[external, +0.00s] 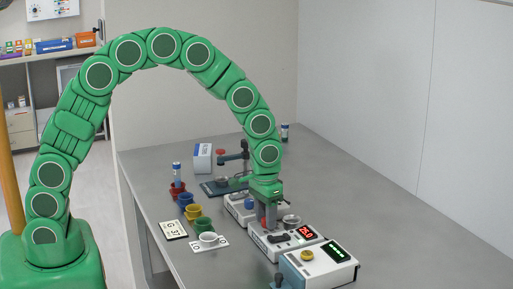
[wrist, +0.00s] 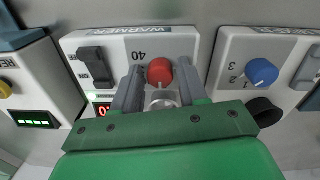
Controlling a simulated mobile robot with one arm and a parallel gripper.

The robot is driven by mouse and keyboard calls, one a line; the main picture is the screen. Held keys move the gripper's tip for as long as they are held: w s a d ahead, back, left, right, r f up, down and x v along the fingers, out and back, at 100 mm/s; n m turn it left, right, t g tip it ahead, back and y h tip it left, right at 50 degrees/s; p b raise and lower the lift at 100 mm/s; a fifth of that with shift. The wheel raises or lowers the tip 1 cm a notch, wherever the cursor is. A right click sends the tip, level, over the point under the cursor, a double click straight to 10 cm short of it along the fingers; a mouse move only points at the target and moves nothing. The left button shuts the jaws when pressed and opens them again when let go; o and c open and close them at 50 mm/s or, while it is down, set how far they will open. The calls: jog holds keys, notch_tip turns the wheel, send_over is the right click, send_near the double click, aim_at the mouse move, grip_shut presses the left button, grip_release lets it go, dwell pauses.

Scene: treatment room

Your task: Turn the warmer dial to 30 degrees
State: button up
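The warmer (external: 284,239) is a white box with a red display reading 25.0 in the external view. In the wrist view the warmer (wrist: 192,42) is upside down, with its red dial (wrist: 159,70) near the middle and the number 40 beside it. In the external view my gripper (external: 269,212) points down at the warmer. The fingers and my green palm hide part of the dial scale and the display.
A unit with a yellow knob and green display (external: 320,263) stands close on the near side, and one with a blue knob (wrist: 262,71) on the other. Coloured cups (external: 203,224) stand left of the units. The table's right side is clear.

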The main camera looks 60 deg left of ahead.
grip_shut()
jog(key=shift+m, duration=0.3)
jog(key=m, duration=0.3)
jog(key=shift+m, duration=2.1)
jog(key=shift+o, duration=1.6)
grip_release()
jog(key=shift+a, duration=0.1)
jog(key=shift+r, duration=0.1)
